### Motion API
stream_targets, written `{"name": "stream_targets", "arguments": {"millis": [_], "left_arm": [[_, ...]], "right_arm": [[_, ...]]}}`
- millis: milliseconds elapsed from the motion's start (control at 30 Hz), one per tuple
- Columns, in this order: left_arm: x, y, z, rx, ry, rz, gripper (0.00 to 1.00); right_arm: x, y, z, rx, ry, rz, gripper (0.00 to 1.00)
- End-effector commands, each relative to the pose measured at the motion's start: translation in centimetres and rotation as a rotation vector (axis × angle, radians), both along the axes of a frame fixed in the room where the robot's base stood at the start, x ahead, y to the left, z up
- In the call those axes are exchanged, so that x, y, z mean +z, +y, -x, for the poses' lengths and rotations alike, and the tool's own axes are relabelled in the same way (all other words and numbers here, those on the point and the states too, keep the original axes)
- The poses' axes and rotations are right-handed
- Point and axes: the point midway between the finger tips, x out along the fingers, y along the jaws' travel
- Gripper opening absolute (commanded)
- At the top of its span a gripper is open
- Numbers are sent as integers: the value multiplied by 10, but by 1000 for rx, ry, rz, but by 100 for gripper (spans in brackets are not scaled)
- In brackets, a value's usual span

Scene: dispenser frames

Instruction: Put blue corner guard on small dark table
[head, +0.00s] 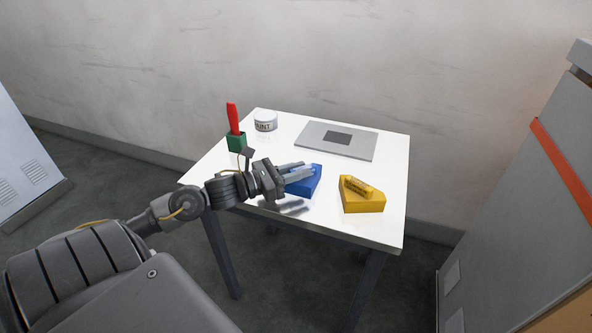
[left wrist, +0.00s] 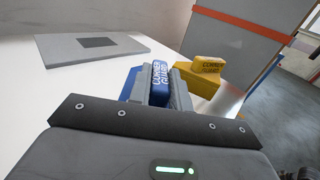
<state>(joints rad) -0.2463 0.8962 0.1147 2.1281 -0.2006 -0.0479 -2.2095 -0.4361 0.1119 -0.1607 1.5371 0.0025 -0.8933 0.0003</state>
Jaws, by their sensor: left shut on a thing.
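The blue corner guard (head: 306,187) is on the white-topped table in the head view, near its front edge. My left gripper (head: 300,174) is shut on its raised, lettered part. In the left wrist view the blue corner guard (left wrist: 159,77) shows between the two fingers of my left gripper (left wrist: 157,88), with its lettering facing the camera. I cannot tell whether it still touches the tabletop. The table (head: 285,218) has a white top and dark legs. My right gripper is not in view. No other small dark table shows.
A yellow corner guard (head: 362,200) lies just right of the blue one. A grey plate (head: 318,148) with a dark square lies at the back. A paint jar (head: 265,122) and a green holder (head: 236,143) with a red-handled tool stand at the back left. A grey cabinet (head: 510,190) stands right.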

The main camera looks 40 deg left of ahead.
Motion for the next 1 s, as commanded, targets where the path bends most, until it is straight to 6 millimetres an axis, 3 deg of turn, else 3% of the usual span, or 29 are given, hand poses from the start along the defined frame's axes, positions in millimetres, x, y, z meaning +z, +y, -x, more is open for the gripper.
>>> {"name": "stream_targets", "arguments": {"millis": [67,100,267,667,733,1000], "left_arm": [[-1,0,0,0,-1,0,0],[-1,0,0,0,0,0,22],[0,0,0,0,0,0,41],[3,0,0,0,0,0,41],[0,3,6,1,4,-1,41],[-1,22,45,1,7,0,41]], "right_arm": [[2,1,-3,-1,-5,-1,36],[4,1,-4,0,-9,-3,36],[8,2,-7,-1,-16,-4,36],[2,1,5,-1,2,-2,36],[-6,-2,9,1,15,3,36],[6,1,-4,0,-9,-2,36]]}}
